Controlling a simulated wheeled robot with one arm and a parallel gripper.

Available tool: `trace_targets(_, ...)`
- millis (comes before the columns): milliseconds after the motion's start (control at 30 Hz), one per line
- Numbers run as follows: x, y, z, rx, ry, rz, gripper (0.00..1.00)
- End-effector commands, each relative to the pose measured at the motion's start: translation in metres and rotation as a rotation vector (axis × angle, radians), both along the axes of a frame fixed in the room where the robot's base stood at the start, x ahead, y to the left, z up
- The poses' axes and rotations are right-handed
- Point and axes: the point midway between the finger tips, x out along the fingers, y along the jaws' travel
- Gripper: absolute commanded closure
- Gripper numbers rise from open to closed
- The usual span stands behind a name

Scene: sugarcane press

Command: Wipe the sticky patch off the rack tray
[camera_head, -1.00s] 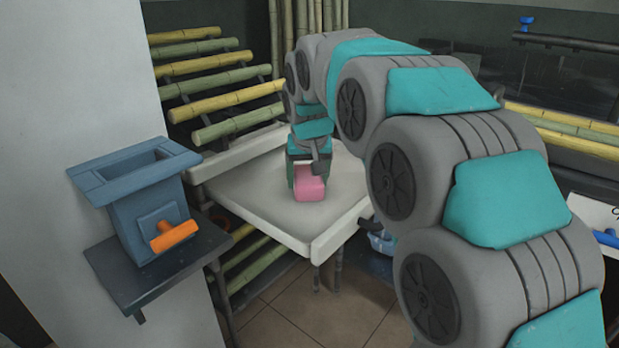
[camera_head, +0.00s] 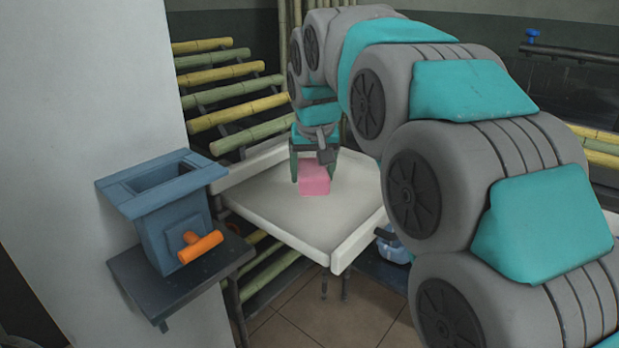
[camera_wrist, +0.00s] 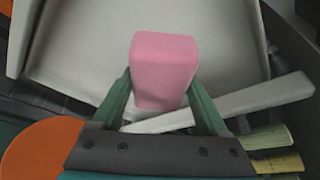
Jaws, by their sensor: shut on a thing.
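My gripper (camera_head: 314,172) is shut on a pink block (camera_head: 314,180), which looks like a sponge. In the wrist view the pink block (camera_wrist: 165,70) sits between the two green fingers (camera_wrist: 164,100). The block is low over the white rack tray (camera_head: 290,215); I cannot tell for sure whether it touches the surface. The tray also fills the upper part of the wrist view (camera_wrist: 80,60). No sticky patch can be made out on the visible tray surface; the block and gripper hide part of it.
A blue hopper box (camera_head: 165,205) with an orange handle (camera_head: 200,246) stands on a dark wall shelf (camera_head: 150,290) at left. Bamboo canes (camera_head: 235,110) lie on a rack behind the tray. A pale blue container (camera_head: 392,248) is below the tray's right side. The tray's front half is clear.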

Motion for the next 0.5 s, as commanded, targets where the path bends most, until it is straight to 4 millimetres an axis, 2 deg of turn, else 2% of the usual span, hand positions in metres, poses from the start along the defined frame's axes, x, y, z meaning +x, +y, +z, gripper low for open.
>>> trace_targets(200,-0.004,-0.005,0.02,0.0,-0.001,-0.001,0.84)
trace_targets(500,-0.006,-0.006,0.024,-0.001,0.002,-0.001,0.84)
